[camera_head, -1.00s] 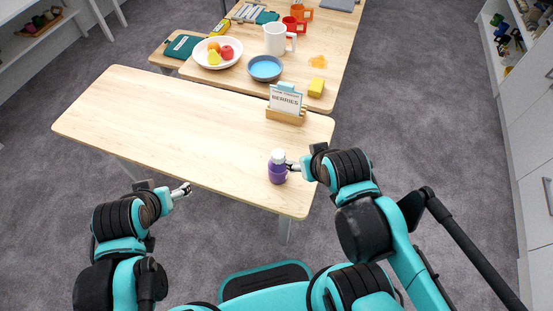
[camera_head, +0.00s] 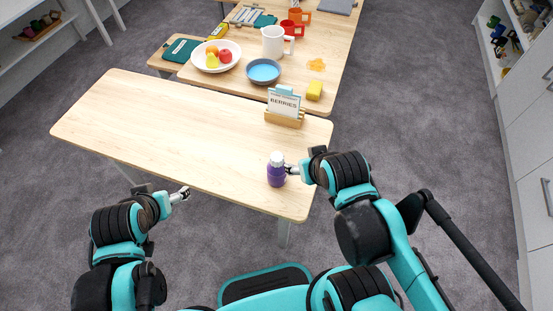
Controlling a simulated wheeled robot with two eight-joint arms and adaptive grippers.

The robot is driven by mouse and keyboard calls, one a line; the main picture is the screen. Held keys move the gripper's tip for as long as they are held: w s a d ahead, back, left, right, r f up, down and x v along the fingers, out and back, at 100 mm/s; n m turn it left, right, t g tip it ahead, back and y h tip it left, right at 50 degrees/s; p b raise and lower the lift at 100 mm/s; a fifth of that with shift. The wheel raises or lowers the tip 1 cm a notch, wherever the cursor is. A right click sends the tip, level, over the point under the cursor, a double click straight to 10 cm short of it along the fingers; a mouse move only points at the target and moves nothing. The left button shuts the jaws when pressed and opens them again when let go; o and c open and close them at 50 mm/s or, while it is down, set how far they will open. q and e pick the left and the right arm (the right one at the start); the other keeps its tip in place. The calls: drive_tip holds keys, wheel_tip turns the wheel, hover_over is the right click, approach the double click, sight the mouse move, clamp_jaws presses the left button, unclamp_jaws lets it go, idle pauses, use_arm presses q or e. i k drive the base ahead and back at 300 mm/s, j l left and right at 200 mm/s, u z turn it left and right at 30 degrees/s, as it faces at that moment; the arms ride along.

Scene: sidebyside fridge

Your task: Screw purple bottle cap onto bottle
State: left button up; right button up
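A purple bottle (camera_head: 276,177) stands upright near the front right corner of the light wooden table (camera_head: 150,115). Its top, which looks like a pale, whitish cap (camera_head: 277,158), is on the bottle's upper end; I see no separate purple cap. My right gripper (camera_head: 291,170) reaches in from the right at the height of the bottle's upper body and meets its right side. Its fingertips are partly hidden against the bottle, so its grip is unclear. My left gripper (camera_head: 184,192) is in front of the table's front edge, away from the bottle, with nothing visible in it. Its fingers are too small to judge.
A wooden stand with a berries sign (camera_head: 284,105) is behind the bottle. The left and middle of the near table are clear. The far table holds a fruit plate (camera_head: 215,56), blue bowl (camera_head: 263,70), white pitcher (camera_head: 273,41) and yellow sponge (camera_head: 314,90).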

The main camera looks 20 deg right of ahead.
sight(276, 177)
drive_tip(key=k+l+u, duration=0.3)
drive_tip(key=k, duration=0.2)
drive_tip(key=k+l+u, duration=0.3)
drive_tip(key=k, duration=0.2)
drive_tip(key=j, duration=0.1)
